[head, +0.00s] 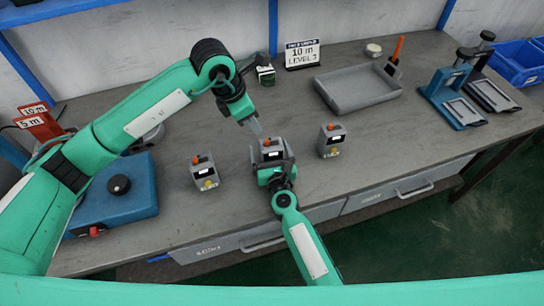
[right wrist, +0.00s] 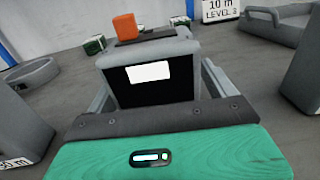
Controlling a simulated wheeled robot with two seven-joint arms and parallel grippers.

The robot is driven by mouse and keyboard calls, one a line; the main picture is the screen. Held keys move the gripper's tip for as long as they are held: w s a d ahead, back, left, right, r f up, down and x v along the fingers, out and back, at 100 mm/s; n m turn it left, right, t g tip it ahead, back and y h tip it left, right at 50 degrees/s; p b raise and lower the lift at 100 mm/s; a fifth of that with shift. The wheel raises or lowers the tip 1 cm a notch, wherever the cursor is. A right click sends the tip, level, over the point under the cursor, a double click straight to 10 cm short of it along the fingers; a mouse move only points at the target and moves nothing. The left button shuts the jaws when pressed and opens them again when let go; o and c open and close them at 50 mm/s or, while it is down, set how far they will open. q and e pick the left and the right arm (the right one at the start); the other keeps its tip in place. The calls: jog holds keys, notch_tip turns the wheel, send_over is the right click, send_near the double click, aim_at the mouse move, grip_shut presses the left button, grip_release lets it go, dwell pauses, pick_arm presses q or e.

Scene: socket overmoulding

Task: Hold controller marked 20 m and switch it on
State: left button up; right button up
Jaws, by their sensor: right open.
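Three grey controllers with orange buttons stand on the table: a left one (head: 205,173), a middle one (head: 271,151) and a right one (head: 331,141). My right gripper (head: 273,163) is open at the near side of the middle controller, its fingers to either side. In the right wrist view this controller (right wrist: 150,82) stands just ahead, showing a white screen and an orange button (right wrist: 125,27). Its distance mark is hidden. The controller at the lower left there (right wrist: 18,130) reads 30 m. My left gripper (head: 256,127) hangs just behind the middle controller; its jaw opening is unclear.
A sign reading 10 m, LEVEL 3 (head: 303,54) stands at the back. A grey tray (head: 358,103) and blue-and-black fixtures (head: 452,112) are at the right. A blue box with a black knob (head: 130,205) is at the left, near red pieces marked 10 m and 5 m.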

jog(key=c, duration=1)
pick_arm(q)
jog(key=shift+c, duration=0.7)
pick_arm(e)
jog(key=shift+c, duration=0.6)
pick_arm(q)
jog(key=c, duration=0.3)
jog(key=shift+s+a+f+n, duration=0.15)
jog(key=shift+f+n, duration=0.1)
jog(key=shift+n, duration=0.05)
grip_shut()
jog(key=a+f+n+h, duration=0.1)
jog(key=a+n+h, duration=0.1)
jog(key=a+n, duration=0.2)
jog(key=s+a+f+n+h, duration=0.1)
jog(key=a+n+h, duration=0.2)
jog(key=n, duration=0.3)
jog(key=a+f+n+h, duration=0.2)
jog(key=a+n+h, duration=0.1)
jog(key=a+n, duration=0.2)
jog(key=shift+s+a+t, duration=0.1)
jog(key=shift+s+t, duration=0.15)
jog(key=shift+t, duration=0.15)
